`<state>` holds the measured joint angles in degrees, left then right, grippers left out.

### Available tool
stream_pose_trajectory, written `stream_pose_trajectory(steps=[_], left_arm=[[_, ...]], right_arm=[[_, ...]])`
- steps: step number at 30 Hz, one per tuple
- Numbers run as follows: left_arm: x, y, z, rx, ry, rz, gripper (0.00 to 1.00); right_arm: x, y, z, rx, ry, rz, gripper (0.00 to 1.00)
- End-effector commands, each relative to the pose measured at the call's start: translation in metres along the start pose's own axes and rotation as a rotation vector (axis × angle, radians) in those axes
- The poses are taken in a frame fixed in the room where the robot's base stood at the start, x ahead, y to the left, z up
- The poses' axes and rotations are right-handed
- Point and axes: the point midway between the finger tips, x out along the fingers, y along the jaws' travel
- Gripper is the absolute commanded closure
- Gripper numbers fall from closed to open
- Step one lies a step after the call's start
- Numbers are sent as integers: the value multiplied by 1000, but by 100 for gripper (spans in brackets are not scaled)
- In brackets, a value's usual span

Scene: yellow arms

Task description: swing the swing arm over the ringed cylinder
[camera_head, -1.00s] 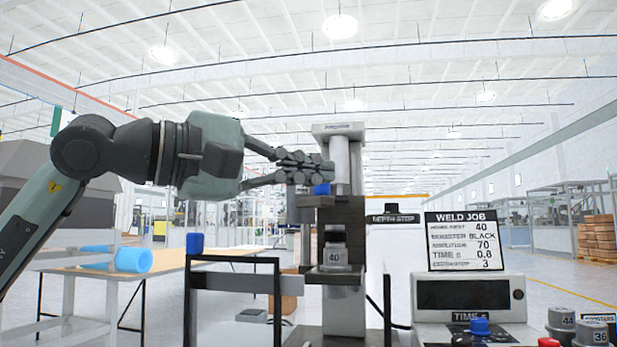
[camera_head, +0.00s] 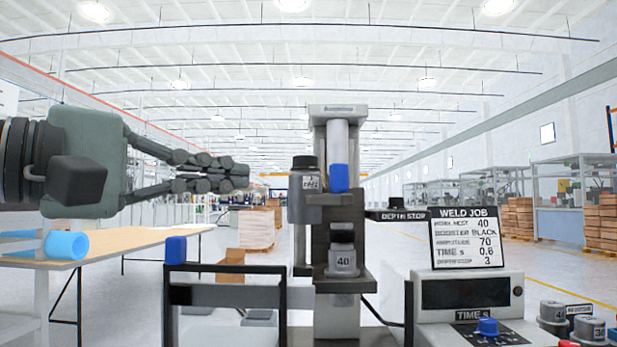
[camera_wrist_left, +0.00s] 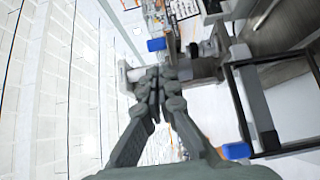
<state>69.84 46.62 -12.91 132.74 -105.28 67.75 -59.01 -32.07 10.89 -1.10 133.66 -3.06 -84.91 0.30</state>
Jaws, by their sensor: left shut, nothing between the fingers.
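The swing arm's blue handle (camera_head: 339,178) appears to be the upright blue block in front of the press's white column; the arm itself is hard to make out. The ringed cylinder appears to be the black-topped grey cylinder (camera_head: 305,178) with a label, just left of that handle. My left gripper (camera_head: 246,176) is shut and empty, left of this cylinder at about its height, with a visible gap in the head view. In the left wrist view its closed fingers (camera_wrist_left: 157,85) overlap the press parts, and a blue block (camera_wrist_left: 156,44) shows beyond them. My right gripper is out of view.
A grey piece marked 40 (camera_head: 342,262) sits lower on the press. A black frame with a blue knob (camera_head: 176,249) stands at front left. A control box (camera_head: 470,293) and weld job sign (camera_head: 465,238) stand right. A table (camera_head: 125,252) is behind left.

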Motion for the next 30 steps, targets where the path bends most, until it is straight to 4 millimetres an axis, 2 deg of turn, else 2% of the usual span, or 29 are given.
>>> stream_pose_trajectory(steps=[5, 12, 18, 24, 30], left_arm=[[30, 3, 1, -3, -5, 0, 100], [82, 3, 2, -2, -5, 0, 100], [116, 2, 1, -1, -3, -1, 100], [132, 1, 1, -1, -2, 0, 100], [134, 0, 1, 1, -2, 0, 100]], right_arm=[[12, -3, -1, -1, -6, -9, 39], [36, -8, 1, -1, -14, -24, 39], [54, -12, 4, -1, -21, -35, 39], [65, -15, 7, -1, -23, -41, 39], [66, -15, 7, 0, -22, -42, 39]])
